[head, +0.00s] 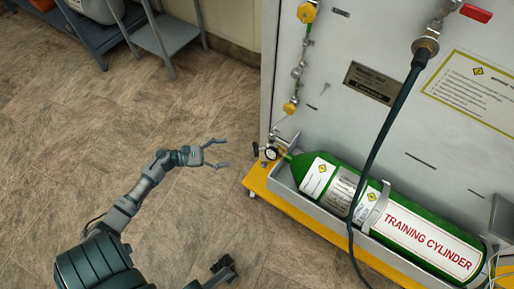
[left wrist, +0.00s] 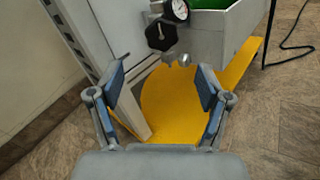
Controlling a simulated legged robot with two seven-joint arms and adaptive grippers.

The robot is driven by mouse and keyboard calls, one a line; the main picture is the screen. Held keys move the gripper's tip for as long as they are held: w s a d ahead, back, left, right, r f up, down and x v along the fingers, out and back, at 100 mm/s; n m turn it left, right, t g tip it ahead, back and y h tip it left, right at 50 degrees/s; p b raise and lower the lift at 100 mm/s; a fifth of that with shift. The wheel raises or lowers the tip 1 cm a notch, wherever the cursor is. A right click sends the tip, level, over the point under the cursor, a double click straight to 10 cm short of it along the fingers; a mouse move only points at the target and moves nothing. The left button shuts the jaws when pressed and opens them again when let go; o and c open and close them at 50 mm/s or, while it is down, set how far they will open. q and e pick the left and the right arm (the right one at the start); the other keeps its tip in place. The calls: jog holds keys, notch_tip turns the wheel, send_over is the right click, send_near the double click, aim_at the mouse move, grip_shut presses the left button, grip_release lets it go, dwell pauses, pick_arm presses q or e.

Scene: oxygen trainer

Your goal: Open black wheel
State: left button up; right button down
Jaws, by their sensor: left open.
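The black wheel (left wrist: 161,35) is a dark lobed knob on the valve, in front of a round white gauge (left wrist: 176,10) in the left wrist view. In the head view the gauge (head: 271,153) sits at the left neck end of the green training cylinder (head: 331,183); the wheel is small there. My left gripper (head: 226,153) is open and empty, a short way left of the valve with its fingers toward it. In the left wrist view the left gripper (left wrist: 163,88) has the wheel ahead, above the gap between its fingertips, apart from them.
The cylinder lies in a grey tray on a yellow base (head: 300,216) against the white panel (head: 330,100). A black hose (head: 379,150) hangs across the cylinder. A dark jointed part (head: 222,270) at the bottom may be my right gripper. Open floor lies left.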

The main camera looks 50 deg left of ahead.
aim_at(256, 149)
pick_arm(q)
jog(key=b+x, duration=0.1)
jog(key=x, duration=1)
jog(key=shift+b, duration=0.3)
jog(key=shift+s+d, duration=0.1)
jog(key=c, duration=1.2)
